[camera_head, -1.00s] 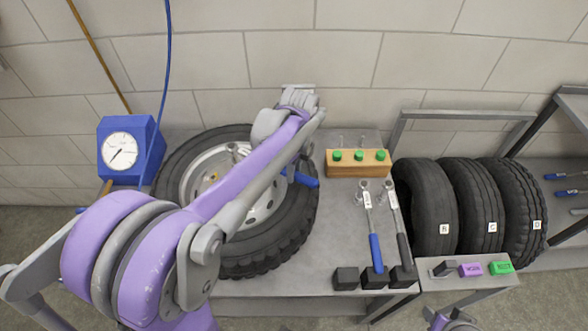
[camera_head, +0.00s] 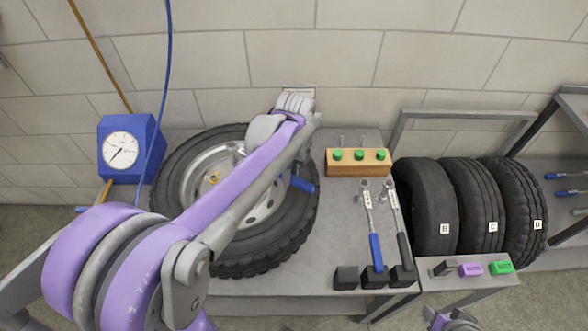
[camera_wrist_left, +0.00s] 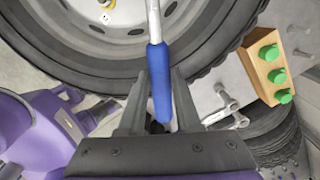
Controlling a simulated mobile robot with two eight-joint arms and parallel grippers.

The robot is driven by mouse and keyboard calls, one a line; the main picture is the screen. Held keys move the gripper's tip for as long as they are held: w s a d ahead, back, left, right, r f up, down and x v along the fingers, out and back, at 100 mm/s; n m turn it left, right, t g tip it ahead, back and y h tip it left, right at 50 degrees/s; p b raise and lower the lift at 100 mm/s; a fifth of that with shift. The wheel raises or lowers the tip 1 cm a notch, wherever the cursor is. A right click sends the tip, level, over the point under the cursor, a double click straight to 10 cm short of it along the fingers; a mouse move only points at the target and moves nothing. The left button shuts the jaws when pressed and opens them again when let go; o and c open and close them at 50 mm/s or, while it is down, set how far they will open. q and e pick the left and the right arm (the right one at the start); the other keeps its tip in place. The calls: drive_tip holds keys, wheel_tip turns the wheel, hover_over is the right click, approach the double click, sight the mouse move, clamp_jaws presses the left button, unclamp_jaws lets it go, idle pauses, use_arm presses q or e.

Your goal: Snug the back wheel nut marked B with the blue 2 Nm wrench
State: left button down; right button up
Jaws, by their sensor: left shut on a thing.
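My left gripper (camera_wrist_left: 160,95) is shut around the blue handle (camera_wrist_left: 160,80) of a wrench, whose bare metal shaft runs up out of the left wrist view. In the head view the blue handle (camera_head: 303,184) shows over the right side of the wheel (camera_head: 280,235), which lies flat on the bench. My left arm crosses the wheel and hides much of its hub and the gripper. A grey metal end, perhaps the wrench head (camera_head: 236,151), stands at the hub beside a brass-coloured piece (camera_head: 213,178). Whether it sits on a nut, and the nut's mark B, cannot be made out.
A second blue-handled wrench (camera_head: 375,250) and a black-handled wrench (camera_head: 403,248) lie right of the wheel. A wooden block with green knobs (camera_head: 357,170) stands behind them. Marked tyres (camera_head: 425,205) stand farther right. A blue gauge (camera_head: 128,150) stands left.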

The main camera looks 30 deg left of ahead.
use_arm(q)
drive_tip(key=shift+s+m, duration=0.4)
drive_tip(key=shift+s, duration=0.4)
drive_tip(key=shift+s+a+m, duration=0.2)
drive_tip(key=shift+s+m, duration=0.25)
drive_tip(key=shift+s, duration=0.35)
drive_tip(key=shift+s+a+m, duration=0.15)
drive_tip(key=shift+s+m, duration=0.3)
drive_tip(key=shift+s, duration=0.35)
drive_tip(key=shift+s+a+m, duration=0.3)
drive_tip(key=shift+s+m, duration=0.15)
drive_tip(key=shift+s, duration=0.3)
drive_tip(key=shift+s+a+m, duration=0.25)
drive_tip(key=shift+s+m, duration=0.2)
drive_tip(key=shift+s, duration=0.3)
